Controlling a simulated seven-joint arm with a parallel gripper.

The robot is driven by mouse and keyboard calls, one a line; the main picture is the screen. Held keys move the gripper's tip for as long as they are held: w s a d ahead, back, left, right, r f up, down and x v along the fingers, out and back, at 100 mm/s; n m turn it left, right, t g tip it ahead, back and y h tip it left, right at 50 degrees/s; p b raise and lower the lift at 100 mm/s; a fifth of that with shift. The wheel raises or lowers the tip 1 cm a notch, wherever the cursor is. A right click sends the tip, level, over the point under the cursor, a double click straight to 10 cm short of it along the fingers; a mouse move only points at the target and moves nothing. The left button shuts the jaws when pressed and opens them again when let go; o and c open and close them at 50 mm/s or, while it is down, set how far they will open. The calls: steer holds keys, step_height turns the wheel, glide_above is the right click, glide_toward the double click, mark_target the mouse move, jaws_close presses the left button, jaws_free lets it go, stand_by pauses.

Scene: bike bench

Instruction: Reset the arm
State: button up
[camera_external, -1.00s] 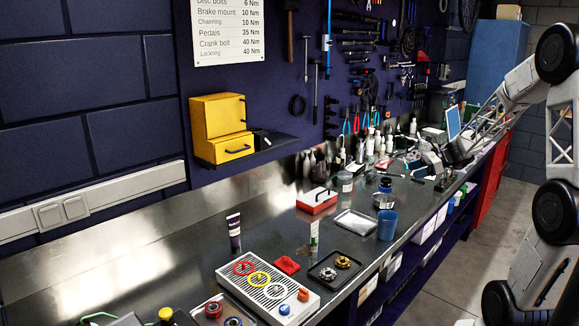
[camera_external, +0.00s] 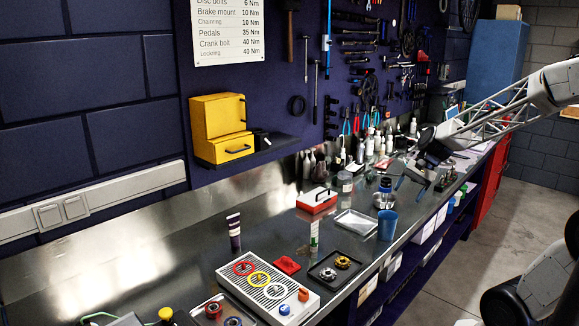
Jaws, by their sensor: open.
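My arm reaches in from the right edge of the picture.

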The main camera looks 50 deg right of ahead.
steer(key=s+a+r+n+h, duration=0.3)
steer(key=s+a+n+h, duration=0.3)
steer(key=s+a+n, duration=0.3)
steer(key=s+n, duration=0.2)
steer(key=n, duration=0.2)
steer(key=shift+s+n+h, duration=0.25)
steer(key=shift+n+h, duration=0.05)
